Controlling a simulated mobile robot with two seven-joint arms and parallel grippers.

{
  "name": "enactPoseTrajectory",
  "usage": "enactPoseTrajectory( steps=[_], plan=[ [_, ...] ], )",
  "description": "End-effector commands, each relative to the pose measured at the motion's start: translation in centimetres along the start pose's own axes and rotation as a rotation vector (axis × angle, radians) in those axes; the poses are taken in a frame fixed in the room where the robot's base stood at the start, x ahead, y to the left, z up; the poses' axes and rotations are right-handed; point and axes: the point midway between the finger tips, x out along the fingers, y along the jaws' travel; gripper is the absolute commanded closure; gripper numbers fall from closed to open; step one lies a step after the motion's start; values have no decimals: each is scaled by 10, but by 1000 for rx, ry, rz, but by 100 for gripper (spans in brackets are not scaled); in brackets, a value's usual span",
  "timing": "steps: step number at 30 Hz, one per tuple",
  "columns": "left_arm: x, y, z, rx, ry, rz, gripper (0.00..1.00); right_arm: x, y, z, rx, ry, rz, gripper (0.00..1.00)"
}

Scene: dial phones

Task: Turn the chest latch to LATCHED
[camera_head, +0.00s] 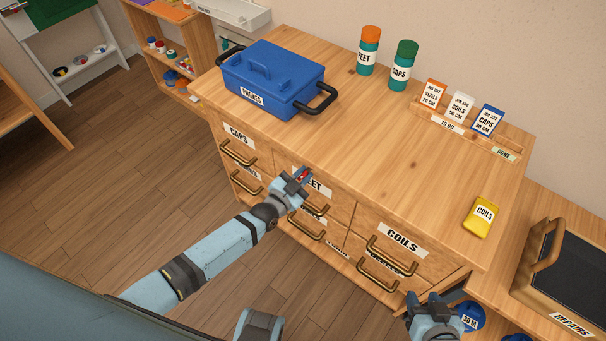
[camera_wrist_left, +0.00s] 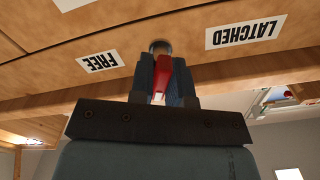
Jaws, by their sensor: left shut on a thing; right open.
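My left gripper (camera_head: 303,176) is at the front upper edge of the wooden chest (camera_head: 345,240), beside the FEET drawer label. In the left wrist view my left gripper (camera_wrist_left: 161,85) is shut on the red latch (camera_wrist_left: 157,82), which sits on a round metal pivot (camera_wrist_left: 161,46). A FREE label (camera_wrist_left: 99,62) and a LATCHED label (camera_wrist_left: 245,32) are on the wood on either side of the pivot. The latch's handle points straight down in that view, between the labels. My right gripper (camera_head: 434,304) is open, low at the chest's right front corner.
A blue PHONES box (camera_head: 272,80) with black handles stands on the chest top, with two bottles (camera_head: 369,50) and a card rack (camera_head: 465,128) behind. A yellow COILS box (camera_head: 481,217) sits at the right. Brass drawer handles (camera_head: 390,252) stick out in front.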

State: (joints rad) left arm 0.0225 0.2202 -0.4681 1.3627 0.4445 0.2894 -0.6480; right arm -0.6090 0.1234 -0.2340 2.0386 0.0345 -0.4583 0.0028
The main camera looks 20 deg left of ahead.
Motion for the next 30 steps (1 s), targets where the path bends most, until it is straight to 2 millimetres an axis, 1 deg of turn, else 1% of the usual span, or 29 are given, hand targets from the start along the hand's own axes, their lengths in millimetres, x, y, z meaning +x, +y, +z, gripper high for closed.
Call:
enactPoseTrajectory(
  steps=[21, 30],
  plan=[
    [0, -1, 1, -683, 0, 1, 100, 4, 1, 3, 1, -2, 0, 57],
    [0, -1, 2, -949, -1, 1, 100, 7, 0, 6, 11, -7, -1, 57]
  ],
)
